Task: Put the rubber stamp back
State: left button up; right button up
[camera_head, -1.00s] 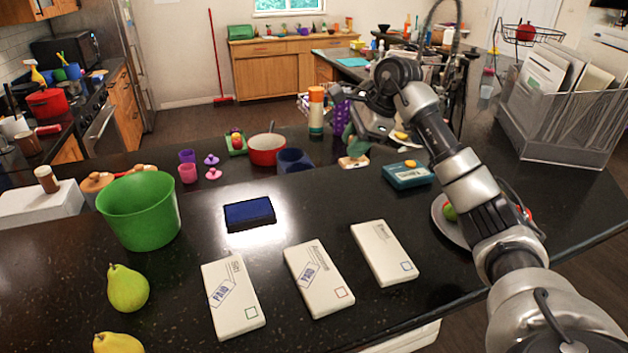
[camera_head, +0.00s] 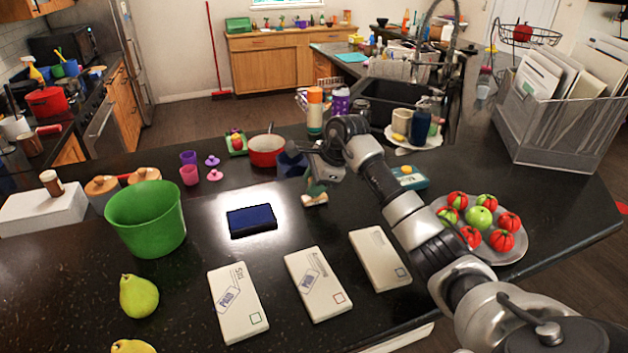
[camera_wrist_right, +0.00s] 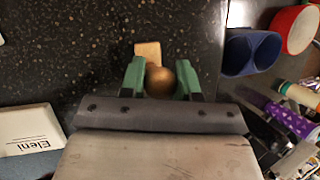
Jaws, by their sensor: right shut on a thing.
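The rubber stamp has a round wooden knob (camera_wrist_right: 160,80) and a pale wooden block (camera_wrist_right: 148,52). My right gripper (camera_wrist_right: 160,76) is shut on it, with a green finger on each side of the knob. In the head view the right gripper (camera_head: 317,186) holds the stamp (camera_head: 315,199) over the counter, right of the dark blue ink pad (camera_head: 251,220). Whether the block touches the counter is unclear. Three white envelopes lie in front: the left (camera_head: 238,302) and middle (camera_head: 318,285) bear PAID marks; the right (camera_head: 380,259) shows none. My left gripper is out of view.
A green bucket (camera_head: 146,220) and a pear (camera_head: 138,296) are at left. A red pot (camera_head: 267,150) and dark blue cup (camera_head: 291,163) stand behind the gripper. A teal box (camera_head: 411,178) and a tomato plate (camera_head: 513,252) are at right. Counter around the ink pad is clear.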

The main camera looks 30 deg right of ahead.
jog(key=shift+f, duration=0.15)
jog(key=o, duration=0.8)
jog(key=shift+r, duration=0.2)
jog(key=shift+s+d+r, duration=0.1)
jog(key=shift+d+r, duration=0.05)
jog(key=shift+r, duration=0.1)
jog(key=b+v, duration=0.3)
jog(key=v, duration=0.8)
jog(key=shift+s+r, duration=0.15)
jog(key=shift+r, duration=0.05)
